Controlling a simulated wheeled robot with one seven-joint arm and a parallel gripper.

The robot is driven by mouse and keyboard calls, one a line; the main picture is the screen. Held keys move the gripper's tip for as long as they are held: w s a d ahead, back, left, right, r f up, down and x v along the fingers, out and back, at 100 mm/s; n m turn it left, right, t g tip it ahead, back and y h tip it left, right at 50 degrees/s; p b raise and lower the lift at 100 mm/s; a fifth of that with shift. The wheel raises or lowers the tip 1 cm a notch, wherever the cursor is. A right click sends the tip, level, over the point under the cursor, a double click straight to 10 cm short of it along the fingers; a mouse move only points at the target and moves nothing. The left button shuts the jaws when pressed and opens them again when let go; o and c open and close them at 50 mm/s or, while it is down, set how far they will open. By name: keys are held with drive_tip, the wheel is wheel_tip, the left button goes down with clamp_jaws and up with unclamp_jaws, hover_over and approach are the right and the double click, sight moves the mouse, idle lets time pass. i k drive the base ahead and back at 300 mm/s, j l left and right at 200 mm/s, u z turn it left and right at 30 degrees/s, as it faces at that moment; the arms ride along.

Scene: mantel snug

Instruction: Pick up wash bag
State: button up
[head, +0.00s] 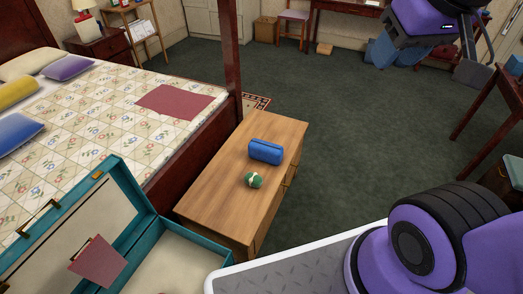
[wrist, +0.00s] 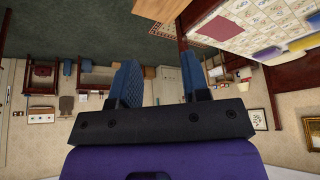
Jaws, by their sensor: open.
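The wash bag looks to be the blue zipped pouch (head: 265,151), lying on top of the low wooden chest (head: 215,185) at the foot of the bed. It lies near the chest's right long edge. In the wrist view my gripper (wrist: 160,78) shows two blue fingers spread wide apart with nothing between them. The wrist view looks across the room, appears upside down, and does not show the pouch. My gripper is away from the pouch, and nothing touches it.
A small green bundle with a pale band (head: 253,180) lies just in front of the pouch. An open teal case (head: 128,190) is at the lower left. The bed (head: 100,110) borders the chest on the left. Green carpet (head: 350,120) to the right is open floor.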

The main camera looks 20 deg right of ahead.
sight(263, 150)
drive_tip(key=i+l+u, duration=0.1)
drive_tip(key=u, duration=0.4)
drive_tip(key=l+u, duration=0.2)
drive_tip(key=u, duration=0.25)
drive_tip(key=l+u, duration=0.2)
drive_tip(key=u, duration=0.3)
drive_tip(key=l+u, duration=0.15)
drive_tip(key=l, duration=0.3)
drive_tip(key=l+u, duration=0.1)
drive_tip(key=l, duration=0.35)
drive_tip(key=k+l+u, duration=0.15)
drive_tip(key=l, duration=0.3)
drive_tip(key=l+u, duration=0.1)
drive_tip(key=l, duration=0.35)
drive_tip(key=k+l+u, duration=0.15)
drive_tip(key=l, duration=0.25)
